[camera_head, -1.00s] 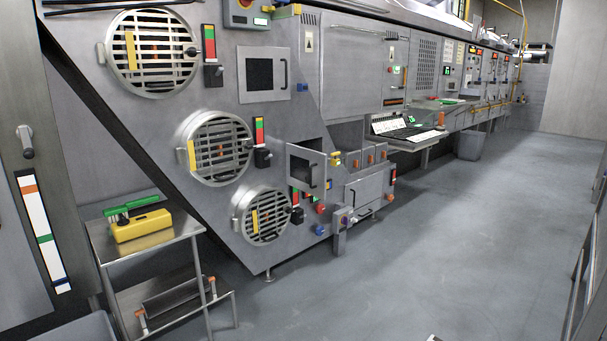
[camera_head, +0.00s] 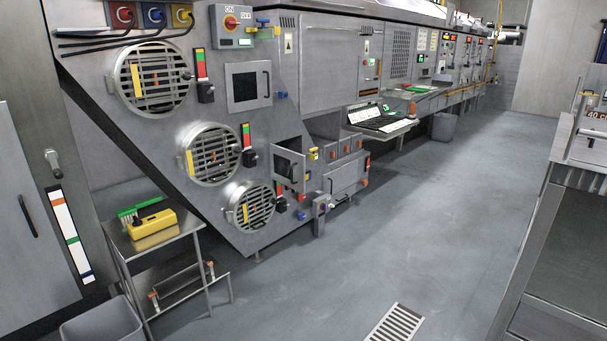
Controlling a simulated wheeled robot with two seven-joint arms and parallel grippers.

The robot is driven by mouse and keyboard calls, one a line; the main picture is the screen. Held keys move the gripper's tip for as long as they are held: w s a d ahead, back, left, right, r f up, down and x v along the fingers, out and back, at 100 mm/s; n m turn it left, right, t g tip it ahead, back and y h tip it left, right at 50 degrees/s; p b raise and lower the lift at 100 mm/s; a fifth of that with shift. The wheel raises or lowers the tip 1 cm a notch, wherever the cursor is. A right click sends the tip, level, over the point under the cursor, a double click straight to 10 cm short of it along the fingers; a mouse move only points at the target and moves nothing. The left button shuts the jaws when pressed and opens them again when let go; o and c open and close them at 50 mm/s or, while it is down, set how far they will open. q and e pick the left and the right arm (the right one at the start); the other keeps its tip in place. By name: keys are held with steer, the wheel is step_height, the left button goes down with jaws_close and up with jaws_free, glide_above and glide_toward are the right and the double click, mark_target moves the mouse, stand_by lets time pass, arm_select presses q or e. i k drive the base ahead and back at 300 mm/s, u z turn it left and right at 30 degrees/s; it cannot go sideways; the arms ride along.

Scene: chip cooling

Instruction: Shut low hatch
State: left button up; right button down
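The low hatch (camera_head: 290,170) is a small grey square door with a dark window and a handle. It sits low on the slanted grey machine front, right of the lower round grilles. It stands open, swung outward, with a gap showing at its top. A similar upper hatch (camera_head: 248,86) with a dark window sits higher on the machine and looks flush. Neither of my grippers is in view.
A steel side table (camera_head: 185,232) holding a yellow box (camera_head: 155,229) stands at the left, with a grey bin (camera_head: 103,322) in front. A floor drain (camera_head: 394,323) lies in the foreground. Grey equipment (camera_head: 560,240) stands at the right. The floor between is clear.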

mark_target(287, 167)
steer(key=u, duration=0.1)
steer(key=i, duration=2.9)
steer(key=u, duration=0.1)
